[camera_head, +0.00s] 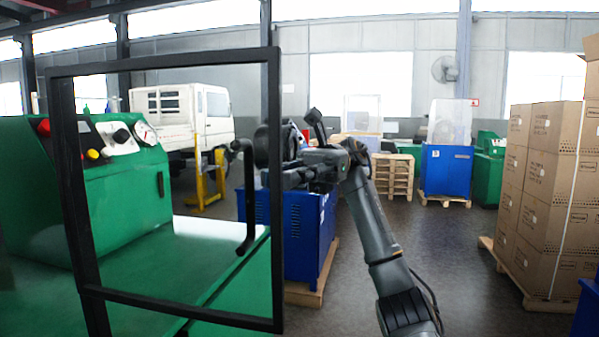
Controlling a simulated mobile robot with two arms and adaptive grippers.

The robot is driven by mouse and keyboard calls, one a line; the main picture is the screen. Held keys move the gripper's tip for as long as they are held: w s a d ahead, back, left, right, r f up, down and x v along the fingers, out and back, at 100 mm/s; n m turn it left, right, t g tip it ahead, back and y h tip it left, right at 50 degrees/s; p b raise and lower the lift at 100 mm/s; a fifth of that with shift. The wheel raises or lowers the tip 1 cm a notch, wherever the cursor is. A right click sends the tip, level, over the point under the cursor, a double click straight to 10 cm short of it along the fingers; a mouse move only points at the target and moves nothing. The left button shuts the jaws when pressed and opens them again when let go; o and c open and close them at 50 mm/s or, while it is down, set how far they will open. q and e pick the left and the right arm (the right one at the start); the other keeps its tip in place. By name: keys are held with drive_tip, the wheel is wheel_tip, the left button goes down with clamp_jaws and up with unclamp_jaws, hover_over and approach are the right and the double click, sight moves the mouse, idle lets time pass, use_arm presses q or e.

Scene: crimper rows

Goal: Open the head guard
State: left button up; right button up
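The head guard (178,57) is a black rectangular frame with a see-through pane. It stands upright at the left, in front of the green machine (120,165). A black curved handle (245,195) shows inside the frame's right side. My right gripper (268,162) comes in from the right and points left, level with the upper part of the handle. It overlaps the frame's right bar in the picture. I cannot tell whether it touches the bar, and its finger gap is not clear. My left gripper is out of view.
The machine carries a panel with knobs and a gauge (145,133). A blue cabinet (305,235) on a pallet stands behind my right arm. Stacked cardboard boxes (540,190) stand at the right. The grey floor (440,260) between them is clear.

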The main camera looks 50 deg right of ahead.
drive_tip(key=shift+w+d, duration=0.15)
drive_tip(key=shift+d, duration=1.05)
drive_tip(key=shift+w+d, duration=0.15)
drive_tip(key=shift+d, duration=1.05)
